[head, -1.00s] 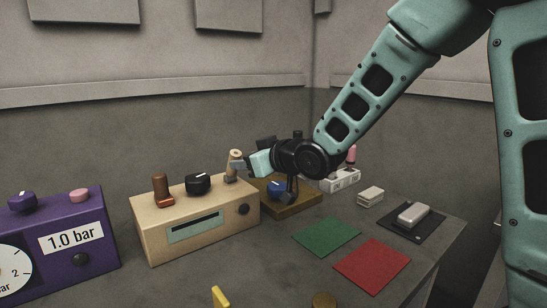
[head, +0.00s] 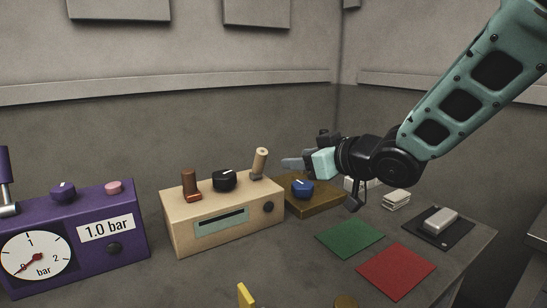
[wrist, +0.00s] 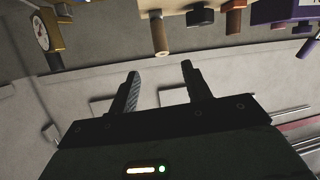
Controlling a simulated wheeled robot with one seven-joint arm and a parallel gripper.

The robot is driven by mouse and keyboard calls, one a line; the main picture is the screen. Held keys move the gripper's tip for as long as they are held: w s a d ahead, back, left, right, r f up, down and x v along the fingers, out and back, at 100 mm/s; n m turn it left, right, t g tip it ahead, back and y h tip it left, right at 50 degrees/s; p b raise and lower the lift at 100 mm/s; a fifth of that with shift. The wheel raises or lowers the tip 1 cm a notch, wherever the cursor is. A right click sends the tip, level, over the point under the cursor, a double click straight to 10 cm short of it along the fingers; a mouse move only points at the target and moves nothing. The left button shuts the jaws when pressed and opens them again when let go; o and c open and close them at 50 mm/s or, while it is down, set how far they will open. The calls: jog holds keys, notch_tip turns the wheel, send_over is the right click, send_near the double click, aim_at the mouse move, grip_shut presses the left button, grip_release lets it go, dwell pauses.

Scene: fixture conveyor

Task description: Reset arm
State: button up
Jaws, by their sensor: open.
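My gripper (head: 297,162) is above the table in the head view, to the right of the tan box's wooden lever and apart from it. Its two fingers (wrist: 160,80) are spread with nothing between them in the wrist view. My arm comes in from the upper right. The tan box (head: 230,228) has a light wooden lever (head: 260,163) tilted right, a black knob (head: 224,180) and a brown lever (head: 190,184). The wooden lever also shows in the wrist view (wrist: 159,36), beyond the fingertips.
A purple box (head: 120,262) with a gauge stands left. A brown box with a blue knob (head: 302,188) sits below my gripper. Green (head: 349,237) and red (head: 396,271) mats and a black pad (head: 462,237) with a white block lie at right. A yellow piece (head: 245,296) is in front.

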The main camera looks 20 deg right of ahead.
jog(key=s+a+f+g+h+p, duration=0.2)
jog(key=s+a+f+g+p, duration=0.2)
jog(key=s+a+g+p, duration=0.45)
jog(key=s+a+n+g+h, duration=0.1)
jog(key=s+a+g, duration=0.1)
jog(key=s, duration=0.7)
jog(key=s+a+n+g+h, duration=0.1)
jog(key=s+g, duration=0.2)
jog(key=s, duration=0.6)
jog(key=shift+s+a+n+p, duration=0.3)
jog(key=shift+s+a, duration=0.05)
jog(key=shift+a, duration=0.05)
